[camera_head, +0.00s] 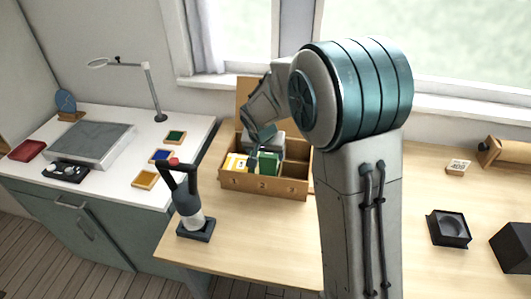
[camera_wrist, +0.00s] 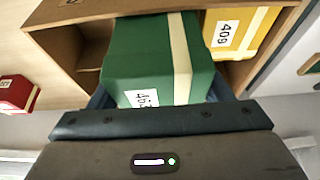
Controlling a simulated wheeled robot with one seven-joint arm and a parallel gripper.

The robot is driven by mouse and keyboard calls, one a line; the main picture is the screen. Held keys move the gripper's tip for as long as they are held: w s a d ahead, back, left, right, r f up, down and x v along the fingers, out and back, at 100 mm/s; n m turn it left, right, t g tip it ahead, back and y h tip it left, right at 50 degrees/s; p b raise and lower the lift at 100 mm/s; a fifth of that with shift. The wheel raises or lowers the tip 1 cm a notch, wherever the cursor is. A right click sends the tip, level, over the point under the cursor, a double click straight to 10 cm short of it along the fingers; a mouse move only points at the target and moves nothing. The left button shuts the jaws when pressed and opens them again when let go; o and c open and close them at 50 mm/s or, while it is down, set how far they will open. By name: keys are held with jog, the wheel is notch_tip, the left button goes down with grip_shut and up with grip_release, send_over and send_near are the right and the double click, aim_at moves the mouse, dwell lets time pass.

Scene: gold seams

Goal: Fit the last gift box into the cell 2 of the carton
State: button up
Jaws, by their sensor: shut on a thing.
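The carton (camera_head: 235,184) is an open wooden box on the table, its front wall numbered, with its lid standing at the back. A yellow gift box (camera_head: 236,161) sits in cell 1; it also shows in the wrist view (camera_wrist: 238,30), labelled 409. My gripper (camera_head: 264,150) is shut on a green gift box (camera_head: 269,164), fingers on both sides. In the wrist view the green box (camera_wrist: 150,58) is at the carton's middle opening, beside the yellow one. Its lower part is hidden, so its depth in cell 2 cannot be told. Cell 3 (camera_head: 296,170) looks empty.
A dark tool on a stand (camera_head: 196,228) is close to the carton's front left. A red box (camera_wrist: 17,93) lies outside the carton in the wrist view. A black tray (camera_head: 448,229) is to the right. The table in front of the carton is clear.

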jog(key=shift+f+b, duration=1.65)
jog(key=shift+f, duration=0.05)
jog(key=o, duration=1.2)
jog(key=shift+c, duration=0.2)
jog(key=shift+o, duration=0.4)
jog(key=shift+d+r, duration=0.1)
jog(key=shift+d, duration=0.05)
jog(key=shift+a, duration=0.2)
jog(key=shift+a, duration=0.15)
jog(key=shift+c, duration=0.8)
